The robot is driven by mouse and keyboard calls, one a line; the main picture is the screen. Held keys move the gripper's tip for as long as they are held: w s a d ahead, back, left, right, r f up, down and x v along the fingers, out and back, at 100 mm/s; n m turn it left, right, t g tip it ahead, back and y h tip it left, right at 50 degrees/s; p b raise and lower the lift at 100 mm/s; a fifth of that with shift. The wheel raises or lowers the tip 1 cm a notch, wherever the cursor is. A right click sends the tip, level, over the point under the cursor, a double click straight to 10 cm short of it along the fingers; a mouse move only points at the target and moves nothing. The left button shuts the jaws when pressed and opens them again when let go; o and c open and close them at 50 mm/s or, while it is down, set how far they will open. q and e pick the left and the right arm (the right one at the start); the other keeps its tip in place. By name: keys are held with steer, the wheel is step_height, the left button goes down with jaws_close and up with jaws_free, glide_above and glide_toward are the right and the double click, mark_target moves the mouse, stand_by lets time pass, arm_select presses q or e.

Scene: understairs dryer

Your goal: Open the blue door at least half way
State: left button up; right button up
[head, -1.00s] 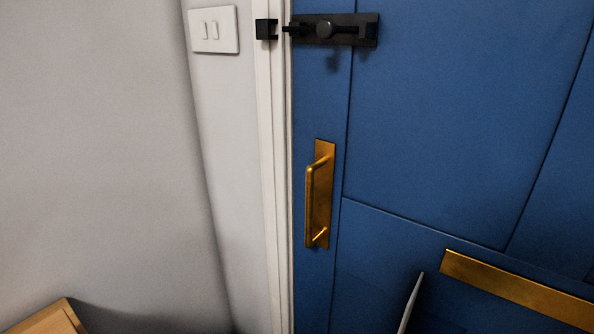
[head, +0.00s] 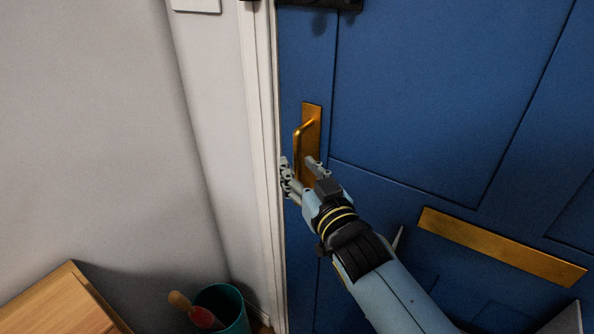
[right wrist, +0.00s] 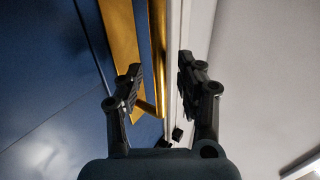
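The blue door (head: 430,90) looks shut against its white frame (head: 262,150). Its brass pull handle (head: 312,122) is upright near the door's left edge. My right gripper (head: 298,160) is open, with its fingers at the lower part of the handle, which they partly hide. In the right wrist view, the handle (right wrist: 157,45) runs between the two open fingers (right wrist: 160,82); I cannot tell whether either finger touches it. A black bolt (head: 322,4) is cut off at the top of the head view. My left gripper is not in view.
A brass letter plate (head: 500,246) is on the door at right. A teal bin (head: 226,306) stands on the floor near the frame, with a wooden-handled red tool (head: 200,316) at it. A wooden furniture corner (head: 65,300) is at lower left.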

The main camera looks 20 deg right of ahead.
steer(key=shift+w, duration=0.9)
jaws_close()
steer(key=shift+a, duration=0.1)
